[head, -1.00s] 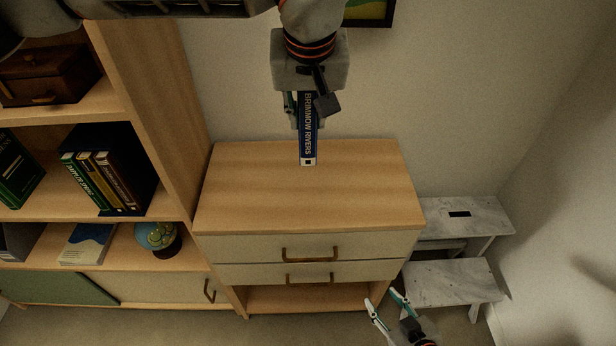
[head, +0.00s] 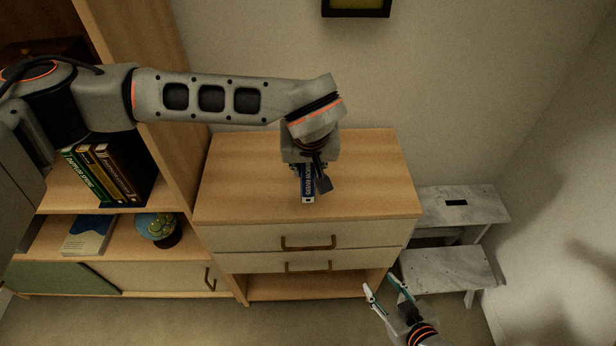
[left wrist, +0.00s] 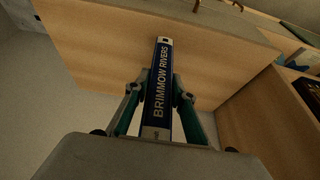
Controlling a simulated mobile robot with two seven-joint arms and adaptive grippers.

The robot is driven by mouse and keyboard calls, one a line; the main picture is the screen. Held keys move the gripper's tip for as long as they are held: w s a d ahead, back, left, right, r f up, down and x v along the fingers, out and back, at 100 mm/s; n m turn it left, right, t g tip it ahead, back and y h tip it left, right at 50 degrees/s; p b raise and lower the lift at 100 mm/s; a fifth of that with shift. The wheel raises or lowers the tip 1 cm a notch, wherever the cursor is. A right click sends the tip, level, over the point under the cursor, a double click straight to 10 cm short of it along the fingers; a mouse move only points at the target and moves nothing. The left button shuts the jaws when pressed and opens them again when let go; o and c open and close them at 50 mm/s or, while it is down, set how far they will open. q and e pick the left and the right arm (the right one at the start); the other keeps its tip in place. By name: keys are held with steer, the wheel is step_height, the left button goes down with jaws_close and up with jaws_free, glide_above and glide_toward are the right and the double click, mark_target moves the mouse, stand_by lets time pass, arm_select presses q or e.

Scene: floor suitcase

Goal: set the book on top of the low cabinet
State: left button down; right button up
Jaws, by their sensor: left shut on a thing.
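The book (head: 308,184) is dark blue with "BRIMMOW RIVERS" on its spine, and it also shows in the left wrist view (left wrist: 159,90). My left gripper (head: 309,172) is shut on it, one finger on each side. The book is over the top of the low cabinet (head: 370,175), spine up. I cannot tell whether its underside touches the wood. The cabinet is light wood with two pale drawers and an open bay below. My right gripper (head: 381,284) is open and empty, low in front of the cabinet's right side.
A wooden shelf unit (head: 185,160) with books and a globe (head: 158,228) stands left of the cabinet. A grey step stool (head: 450,268) stands at its right. A framed picture (head: 356,8) hangs above. The cabinet top is otherwise clear.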

arm_select(q)
steer(key=shift+f, duration=1.85)
steer(key=shift+f, duration=0.1)
steer(key=c, duration=1.8)
jaws_free()
steer(key=shift+f, duration=0.1)
steer(key=shift+o, duration=0.5)
steer(key=shift+s+r, duration=0.15)
steer(key=shift+r, duration=0.4)
steer(key=v, duration=1.1)
steer(key=shift+b, duration=0.4)
